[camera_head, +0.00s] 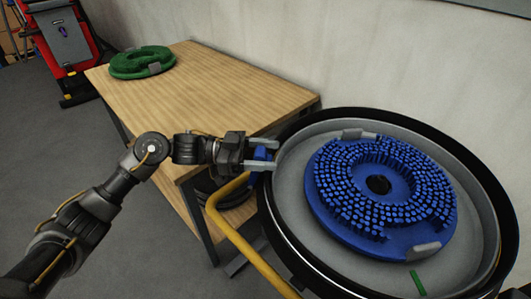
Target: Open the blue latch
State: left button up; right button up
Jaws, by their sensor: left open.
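The blue latch (261,154) is a small blue piece at the left rim of the round black-rimmed tank (283,235). My left gripper (271,155) reaches in from the left and is open. Its two grey fingers point right, one above and one below the latch, so the latch sits between them. The fingers hide part of the latch, and I cannot tell whether they touch it. My right gripper is not in view.
A blue bristle brush disc (400,239) lies in the tank. A yellow bar (237,239) runs beside the tank. A wooden table (205,90) stands behind my left arm, with a green disc (142,62) on it. A red machine (62,45) stands far left.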

pick_arm(q)
grip_shut()
jog(key=shift+a, duration=0.15)
jog(key=shift+w+a+h, duration=0.1)
jog(key=shift+a+h, duration=0.3)
jog(key=shift+h, duration=0.2)
jog(key=shift+w+a+r+g+h+b, duration=0.15)
jog(key=shift+a+h+b, duration=0.75)
jog(key=shift+a+h, duration=0.55)
jog(key=shift+w+a+g+h+b, duration=0.15)
jog(key=shift+a+h+b, duration=0.75)
jog(key=shift+a+h, duration=0.5)
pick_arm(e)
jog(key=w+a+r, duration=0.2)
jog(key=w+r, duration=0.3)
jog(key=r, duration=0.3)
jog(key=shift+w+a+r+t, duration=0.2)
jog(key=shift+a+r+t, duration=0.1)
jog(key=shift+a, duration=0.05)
pick_arm(q)
jog(key=shift+s+d, duration=0.1)
